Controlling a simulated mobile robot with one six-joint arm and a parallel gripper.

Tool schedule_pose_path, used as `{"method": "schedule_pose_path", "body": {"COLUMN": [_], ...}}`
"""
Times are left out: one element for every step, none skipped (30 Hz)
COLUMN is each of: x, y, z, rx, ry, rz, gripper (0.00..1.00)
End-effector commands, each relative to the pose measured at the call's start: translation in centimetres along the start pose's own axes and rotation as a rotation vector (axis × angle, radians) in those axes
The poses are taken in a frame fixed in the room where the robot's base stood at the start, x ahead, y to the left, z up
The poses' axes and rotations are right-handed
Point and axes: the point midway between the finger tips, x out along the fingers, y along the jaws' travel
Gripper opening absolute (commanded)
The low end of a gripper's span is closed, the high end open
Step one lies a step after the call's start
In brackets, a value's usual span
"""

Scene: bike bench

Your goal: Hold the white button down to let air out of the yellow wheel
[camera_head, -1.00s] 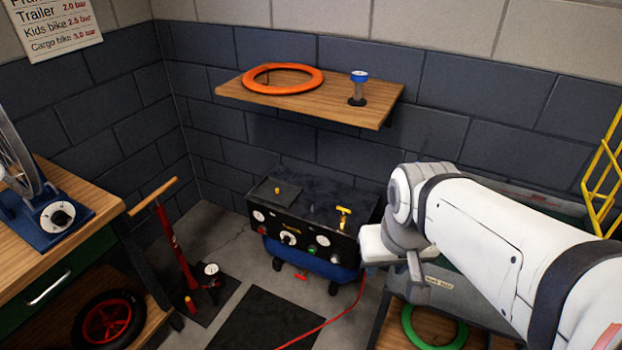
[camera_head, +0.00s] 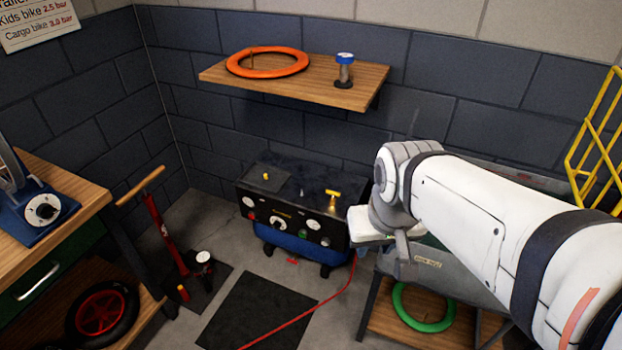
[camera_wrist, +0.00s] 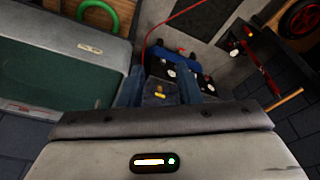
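No wheel that I can tell is yellow shows, and no button that I can pick out as the white one of the task. My gripper (camera_wrist: 172,84) shows in the wrist view with two bluish fingers apart and nothing held between them; the black compressor (camera_wrist: 190,68) lies beyond them. In the head view the compressor (camera_head: 285,205) stands on the floor by the back wall. Its front has pale gauges or dials, a green button and a yellow-handled valve (camera_head: 333,198) on top. My arm comes in from the right, its fingertips hidden there.
A bench (camera_head: 75,190) at left holds a blue stand with a dial (camera_head: 42,209). A red floor pump (camera_head: 165,235) and a red-rimmed wheel (camera_head: 101,313) are nearby. A shelf (camera_head: 215,75) holds an orange ring (camera_head: 267,62). A red hose (camera_head: 300,323) crosses the floor; a yellow rack (camera_head: 597,140) is right.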

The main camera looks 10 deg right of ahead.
Motion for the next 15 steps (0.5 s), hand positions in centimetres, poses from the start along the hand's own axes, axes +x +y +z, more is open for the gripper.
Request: {"method": "schedule_pose_path", "body": {"x": [0.0, 0.0, 0.0, 0.0, 0.0, 0.0, 0.0, 0.0, 0.0, 0.0, 0.0, 0.0, 0.0, 0.0, 0.0], "y": [0.0, 0.0, 0.0, 0.0, 0.0, 0.0, 0.0, 0.0, 0.0, 0.0, 0.0, 0.0, 0.0, 0.0, 0.0], "z": [0.0, 0.0, 0.0, 0.0, 0.0, 0.0, 0.0, 0.0, 0.0, 0.0, 0.0, 0.0, 0.0, 0.0, 0.0], "rx": [0.0, 0.0, 0.0, 0.0, 0.0, 0.0, 0.0, 0.0, 0.0, 0.0, 0.0, 0.0, 0.0, 0.0, 0.0], "ry": [0.0, 0.0, 0.0, 0.0, 0.0, 0.0, 0.0, 0.0, 0.0, 0.0, 0.0, 0.0, 0.0, 0.0, 0.0], "rz": [0.0, 0.0, 0.0, 0.0, 0.0, 0.0, 0.0, 0.0, 0.0, 0.0, 0.0, 0.0, 0.0, 0.0, 0.0], "gripper": [0.27, 0.24, 0.21, 0.18, 0.16, 0.13, 0.1, 0.08, 0.04, 0.02, 0.0, 0.0, 0.0, 0.0, 0.0]}}
